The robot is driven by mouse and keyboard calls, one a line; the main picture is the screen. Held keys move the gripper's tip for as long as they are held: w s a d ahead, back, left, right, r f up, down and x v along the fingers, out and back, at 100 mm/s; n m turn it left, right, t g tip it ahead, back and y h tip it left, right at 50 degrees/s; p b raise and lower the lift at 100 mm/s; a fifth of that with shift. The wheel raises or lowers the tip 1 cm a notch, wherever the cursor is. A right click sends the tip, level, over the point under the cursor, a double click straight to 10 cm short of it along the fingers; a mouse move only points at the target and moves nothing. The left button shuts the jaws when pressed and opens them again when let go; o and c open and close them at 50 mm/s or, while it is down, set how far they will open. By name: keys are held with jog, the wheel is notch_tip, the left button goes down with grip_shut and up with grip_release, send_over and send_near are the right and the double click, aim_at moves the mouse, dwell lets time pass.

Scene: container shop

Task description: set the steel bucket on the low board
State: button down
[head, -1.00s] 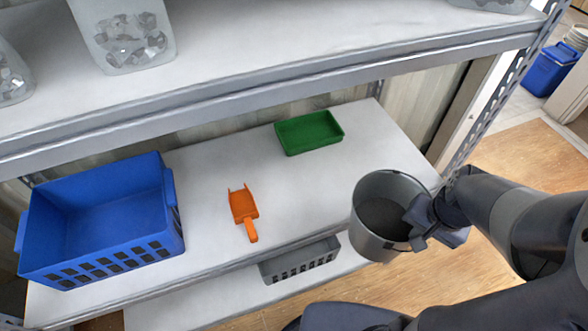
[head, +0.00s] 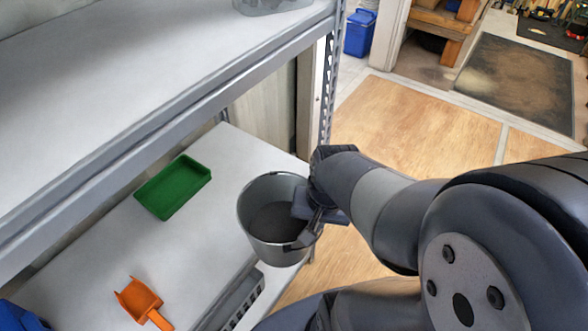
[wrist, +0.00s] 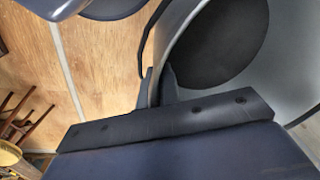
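The steel bucket (head: 268,215) is an upright, open grey pail with a dark inside bottom. In the head view it hangs in front of the white shelf board (head: 205,245), overlapping its front right edge. My gripper (head: 308,222) is shut on the right side of its rim. In the wrist view my gripper (wrist: 160,88) has one finger on each side of the wall of the bucket (wrist: 270,80). A grey slotted basket (head: 243,300) shows below the board's front edge. The surface under it is almost wholly hidden.
A green tray (head: 172,187) and an orange scoop (head: 140,301) lie on the white board. The upper shelf (head: 130,95) overhangs it. A perforated steel upright (head: 329,95) stands behind the bucket. Wooden floor (head: 400,125) is open on the right.

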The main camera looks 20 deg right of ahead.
aim_at(253, 190)
jog(key=w+a, duration=0.3)
jog(key=w, duration=0.1)
jog(key=w+a+f, duration=0.1)
jog(key=w+a, duration=0.2)
jog(key=w, duration=0.2)
jog(key=w+a+p, duration=0.1)
jog(key=w+a, duration=0.2)
jog(key=w, duration=0.2)
jog(key=shift+w+a+f, duration=0.2)
jog(key=shift+a+f, duration=0.15)
jog(key=shift+w+a+f, duration=0.1)
jog(key=shift+f, duration=1.2)
jog(key=shift+w+f, duration=0.1)
jog(key=shift+f, duration=1.2)
jog(key=shift+f, duration=0.2)
jog(key=c, duration=1.6)
grip_release()
jog(key=shift+s, duration=0.1)
jog(key=shift+c, duration=0.2)
